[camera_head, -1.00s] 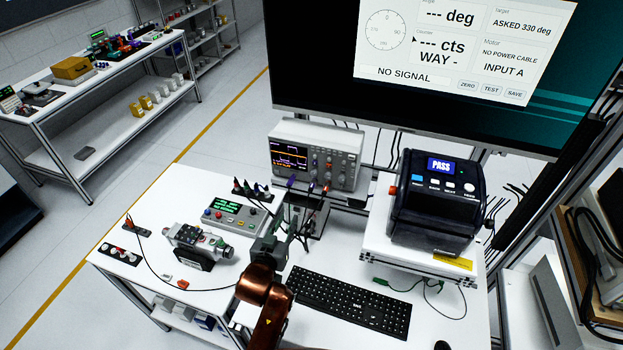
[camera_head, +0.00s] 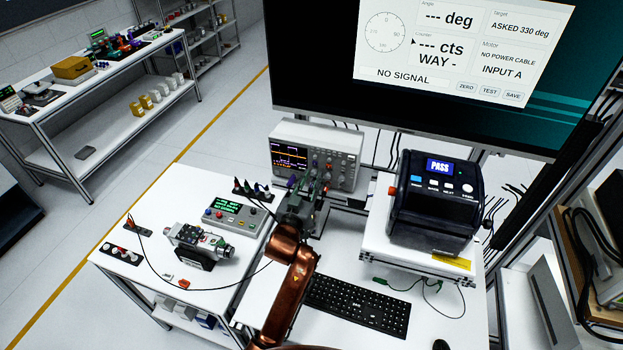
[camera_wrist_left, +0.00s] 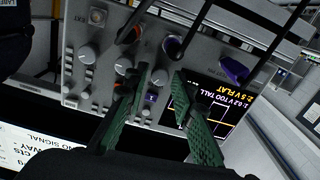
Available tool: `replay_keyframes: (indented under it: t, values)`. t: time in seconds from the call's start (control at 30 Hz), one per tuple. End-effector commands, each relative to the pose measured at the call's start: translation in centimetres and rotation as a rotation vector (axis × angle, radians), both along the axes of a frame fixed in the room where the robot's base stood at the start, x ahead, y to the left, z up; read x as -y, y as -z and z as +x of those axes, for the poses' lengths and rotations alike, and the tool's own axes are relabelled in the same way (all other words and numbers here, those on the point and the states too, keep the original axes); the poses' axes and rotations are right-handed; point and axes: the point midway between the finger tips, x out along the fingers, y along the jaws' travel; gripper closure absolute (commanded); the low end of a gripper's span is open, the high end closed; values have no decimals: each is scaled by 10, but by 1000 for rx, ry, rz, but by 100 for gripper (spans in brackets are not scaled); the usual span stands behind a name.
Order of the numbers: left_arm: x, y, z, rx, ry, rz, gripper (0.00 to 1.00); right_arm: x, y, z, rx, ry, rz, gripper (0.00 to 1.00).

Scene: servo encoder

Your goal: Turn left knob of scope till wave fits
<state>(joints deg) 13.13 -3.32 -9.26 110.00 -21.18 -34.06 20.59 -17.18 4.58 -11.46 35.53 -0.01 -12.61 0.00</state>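The scope (camera_head: 343,165) stands at the back of the white bench, under the big monitor. Its screen (camera_head: 289,155) is lit with a trace. My left gripper (camera_head: 309,183) is in front of the scope's lower front panel. In the left wrist view the scope (camera_wrist_left: 80,105) appears upside down, and its screen (camera_wrist_left: 215,100) reads "6.2 V TOO TALL" and "FLAT". The green fingers of the left gripper (camera_wrist_left: 164,74) are apart, with a grey knob (camera_wrist_left: 159,77) near the left fingertip. I cannot tell if they touch it. My right gripper is out of view.
A keyboard (camera_head: 358,303) lies in front, a black printer-like unit (camera_head: 437,215) stands right, and a grey meter box (camera_head: 234,216) stands left.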

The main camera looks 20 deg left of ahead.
Motion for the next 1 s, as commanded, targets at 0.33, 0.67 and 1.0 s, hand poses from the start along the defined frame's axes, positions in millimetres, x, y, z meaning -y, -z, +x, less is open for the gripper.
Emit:
replay_keyframes:
  t: [0.33,0.67,1.0]
  values:
    - [0,0,0,0,0,0,87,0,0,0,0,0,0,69]
    - [0,0,0,-1,0,0,100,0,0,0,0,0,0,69]
    - [0,-1,0,2,1,78,100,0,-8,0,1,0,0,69]
